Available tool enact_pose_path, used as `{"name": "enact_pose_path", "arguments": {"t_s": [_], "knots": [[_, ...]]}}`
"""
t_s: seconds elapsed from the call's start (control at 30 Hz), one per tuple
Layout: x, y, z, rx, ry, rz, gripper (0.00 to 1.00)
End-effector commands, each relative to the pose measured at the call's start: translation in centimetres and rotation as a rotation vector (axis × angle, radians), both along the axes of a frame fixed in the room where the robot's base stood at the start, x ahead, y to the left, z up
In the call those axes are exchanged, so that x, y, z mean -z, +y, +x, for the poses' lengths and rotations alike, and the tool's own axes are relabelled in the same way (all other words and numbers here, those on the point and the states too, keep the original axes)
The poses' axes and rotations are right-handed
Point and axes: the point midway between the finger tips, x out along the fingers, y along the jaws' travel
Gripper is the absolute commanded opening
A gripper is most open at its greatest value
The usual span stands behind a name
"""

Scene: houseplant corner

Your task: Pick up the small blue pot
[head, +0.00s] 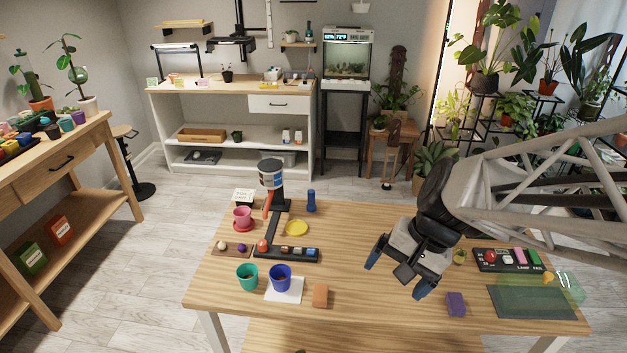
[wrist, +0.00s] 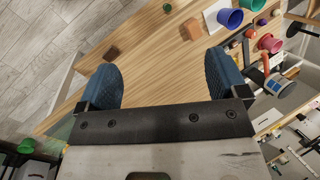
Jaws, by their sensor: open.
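The small blue pot (head: 281,278) stands upright on a white square sheet (head: 291,293) on the table, left of centre in the head view. Dark matter shows inside it. In the wrist view the blue pot (wrist: 230,18) is at the top right, partly beside my right finger's tip. My gripper (head: 398,273) is open and empty above the table, well to the right of the pot. Its two blue fingers also show in the wrist view (wrist: 162,80), with only bare wood between them.
A teal pot (head: 247,277) stands just left of the blue pot. An orange-brown block (head: 320,296) lies to its right, and a purple block (head: 455,304) lies further right. A pink pot (head: 242,217), a yellow saucer (head: 297,228) and a blue cylinder (head: 311,201) stand behind. The table's middle is clear.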

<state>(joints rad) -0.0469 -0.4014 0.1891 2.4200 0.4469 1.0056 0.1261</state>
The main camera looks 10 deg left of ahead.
Motion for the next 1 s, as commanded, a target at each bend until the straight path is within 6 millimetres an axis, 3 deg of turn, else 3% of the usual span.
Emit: {"name": "enact_pose_path", "arguments": {"t_s": [0.67,1.0], "knots": [[8.4,9.8,8.5,0.378,0.429,0.365,0.92],[13.7,14.1,12.6,0.595,0.641,0.507,0.92]]}}
